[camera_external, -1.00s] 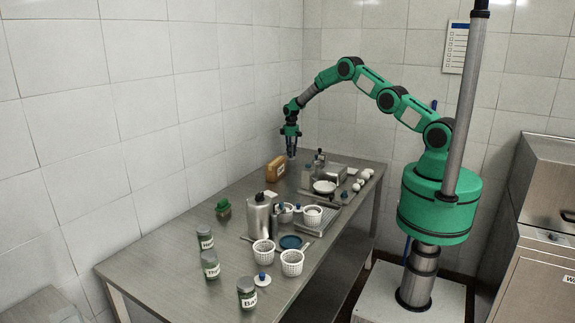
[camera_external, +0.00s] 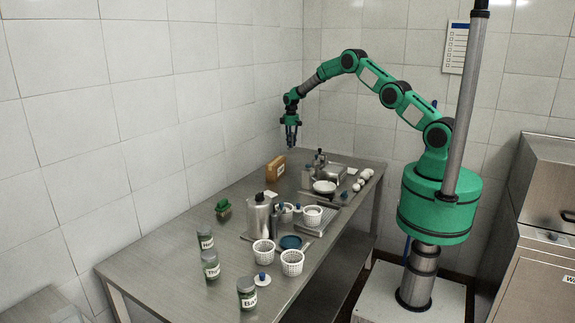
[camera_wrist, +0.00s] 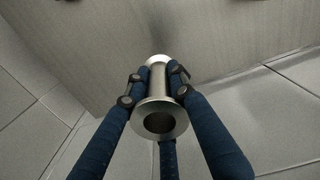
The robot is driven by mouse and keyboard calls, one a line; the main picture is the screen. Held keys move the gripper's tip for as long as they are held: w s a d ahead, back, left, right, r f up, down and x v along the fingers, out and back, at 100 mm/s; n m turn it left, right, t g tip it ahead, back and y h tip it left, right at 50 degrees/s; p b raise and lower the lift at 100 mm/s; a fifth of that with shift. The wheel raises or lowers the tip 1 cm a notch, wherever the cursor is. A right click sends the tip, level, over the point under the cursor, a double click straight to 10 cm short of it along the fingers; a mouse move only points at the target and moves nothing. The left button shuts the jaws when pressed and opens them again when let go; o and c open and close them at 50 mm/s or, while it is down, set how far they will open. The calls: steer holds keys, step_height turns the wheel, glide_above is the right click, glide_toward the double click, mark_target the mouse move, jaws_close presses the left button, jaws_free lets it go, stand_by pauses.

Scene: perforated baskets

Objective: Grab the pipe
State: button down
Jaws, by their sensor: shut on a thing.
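The pipe (camera_wrist: 157,84) is a short shiny metal tube with a round flange at each end. In the wrist view it sits between the dark blue fingers of my gripper (camera_external: 292,143), which are closed around its middle. Its near flange, with a dark open bore, faces the wrist camera. In the external view my gripper points down and hangs above the far part of the metal table (camera_external: 150,262), clear of its surface. The pipe is too small there to make out.
A brown box (camera_external: 276,168) stands below my gripper. The table's left far side is mostly bare beside the tiled wall.

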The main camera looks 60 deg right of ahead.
steer(key=shift+r, duration=1.6)
